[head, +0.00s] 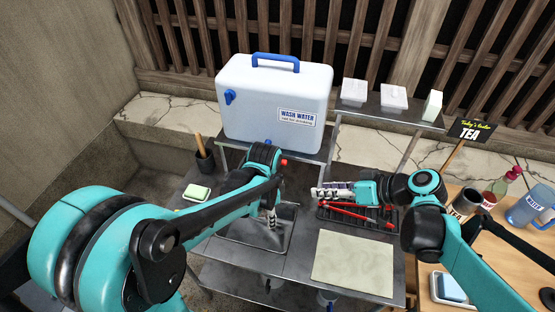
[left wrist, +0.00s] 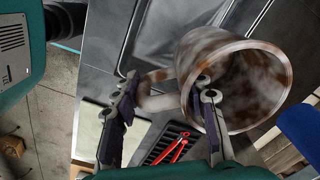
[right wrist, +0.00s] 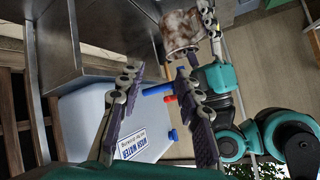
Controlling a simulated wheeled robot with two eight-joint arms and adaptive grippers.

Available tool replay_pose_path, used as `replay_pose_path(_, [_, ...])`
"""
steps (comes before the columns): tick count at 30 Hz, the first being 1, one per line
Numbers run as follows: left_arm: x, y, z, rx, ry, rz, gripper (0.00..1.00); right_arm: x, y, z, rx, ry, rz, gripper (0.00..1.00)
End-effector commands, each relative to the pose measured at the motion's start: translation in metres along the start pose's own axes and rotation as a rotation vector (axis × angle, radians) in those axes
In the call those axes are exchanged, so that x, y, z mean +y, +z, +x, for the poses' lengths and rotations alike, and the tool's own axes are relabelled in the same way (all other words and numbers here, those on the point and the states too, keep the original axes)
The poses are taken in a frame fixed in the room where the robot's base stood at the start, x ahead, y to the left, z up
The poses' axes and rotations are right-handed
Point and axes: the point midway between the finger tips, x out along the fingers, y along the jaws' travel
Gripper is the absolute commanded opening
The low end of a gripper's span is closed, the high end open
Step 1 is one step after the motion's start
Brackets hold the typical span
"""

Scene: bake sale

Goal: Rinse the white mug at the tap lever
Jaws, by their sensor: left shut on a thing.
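The white mug (left wrist: 240,80), heavily stained brown, fills the right of the left wrist view. My left gripper (left wrist: 165,92) is shut on its handle. In the right wrist view the mug (right wrist: 181,32) shows near the tap (right wrist: 157,89); the arm hides it in the head view. The tap is blue with a red lever (right wrist: 170,99), on the white wash-water container (head: 275,95). The red lever (head: 284,161) peeks out beside my left arm in the head view. My right gripper (right wrist: 158,85) is open and empty; the tap shows between its fingers.
A metal sink (head: 283,242) lies under my left arm. A black rack with red tongs (head: 352,213) lies under my right gripper. A pale mat (head: 353,257) lies in front. A sponge on a green-edged dish (head: 196,192) is at left. Bottles and cups stand on the wooden table at right.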

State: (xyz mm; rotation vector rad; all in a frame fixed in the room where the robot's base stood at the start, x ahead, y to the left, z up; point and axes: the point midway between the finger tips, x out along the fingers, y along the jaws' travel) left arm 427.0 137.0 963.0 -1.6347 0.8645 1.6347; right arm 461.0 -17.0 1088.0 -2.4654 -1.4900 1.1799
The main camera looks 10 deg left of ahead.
Motion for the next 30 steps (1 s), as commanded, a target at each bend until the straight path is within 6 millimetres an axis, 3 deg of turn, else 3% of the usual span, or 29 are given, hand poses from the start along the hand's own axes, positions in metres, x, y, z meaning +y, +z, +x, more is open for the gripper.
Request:
replay_pose_path(6, [0.0,0.0,0.0,0.0,0.0,0.0,0.0,0.007,-0.036,0.02,0.201,-0.234,-0.237,0.34])
replay_pose_path(15, [0.0,0.0,0.0,0.0,0.0,0.0,0.0,0.014,-0.053,0.021,0.477,-0.402,-0.506,0.34])
replay_pose_path(23, [0.0,0.0,0.0,0.0,0.0,0.0,0.0,0.009,-0.057,0.027,0.545,-0.43,-0.569,0.34])
replay_pose_path(30, [0.0,0.0,0.0,0.0,0.0,0.0,0.0,-0.015,-0.073,0.063,0.542,-0.432,-0.569,0.34])
